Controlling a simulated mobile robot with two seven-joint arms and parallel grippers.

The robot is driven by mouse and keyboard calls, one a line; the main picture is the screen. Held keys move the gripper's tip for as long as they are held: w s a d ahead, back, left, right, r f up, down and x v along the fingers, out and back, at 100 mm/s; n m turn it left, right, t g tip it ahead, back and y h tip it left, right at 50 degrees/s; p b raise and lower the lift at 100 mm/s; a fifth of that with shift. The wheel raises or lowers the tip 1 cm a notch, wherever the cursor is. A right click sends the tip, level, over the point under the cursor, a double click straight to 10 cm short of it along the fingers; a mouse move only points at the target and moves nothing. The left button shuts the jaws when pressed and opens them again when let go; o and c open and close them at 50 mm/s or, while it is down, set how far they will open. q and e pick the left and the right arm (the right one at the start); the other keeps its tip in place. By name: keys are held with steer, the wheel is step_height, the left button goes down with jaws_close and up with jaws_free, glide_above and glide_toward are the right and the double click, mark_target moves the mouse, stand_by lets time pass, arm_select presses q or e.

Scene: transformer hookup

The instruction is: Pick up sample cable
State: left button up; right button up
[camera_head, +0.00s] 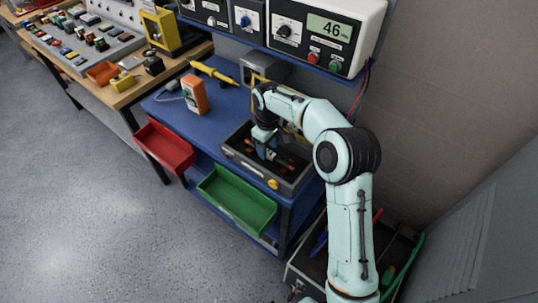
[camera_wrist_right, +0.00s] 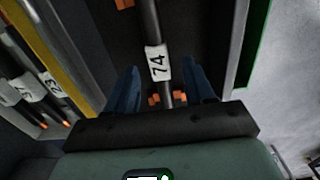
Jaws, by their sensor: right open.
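The sample cable is a dark cable with a white label reading 74 (camera_wrist_right: 157,64). It lies in an open dark tray (camera_head: 232,153) on the blue bench, and the arm partly hides it in the head view. My right gripper (camera_head: 267,143) reaches down into the tray. In the right wrist view its two blue fingers (camera_wrist_right: 163,78) are apart, one on each side of the cable, just below the label. Orange pieces show under the cable. I cannot tell whether the fingers touch it. My left gripper is not in view.
Other labelled cables (camera_wrist_right: 50,86) lie beyond a yellow edge (camera_wrist_right: 60,45) in the right wrist view. A red bin (camera_head: 165,147) and a green bin (camera_head: 237,203) hang at the bench front.

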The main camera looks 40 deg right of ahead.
mark_target(268, 152)
steer(key=shift+f, duration=0.7)
jaws_close()
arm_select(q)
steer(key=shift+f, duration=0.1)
arm_select(e)
steer(key=shift+r, duration=0.1)
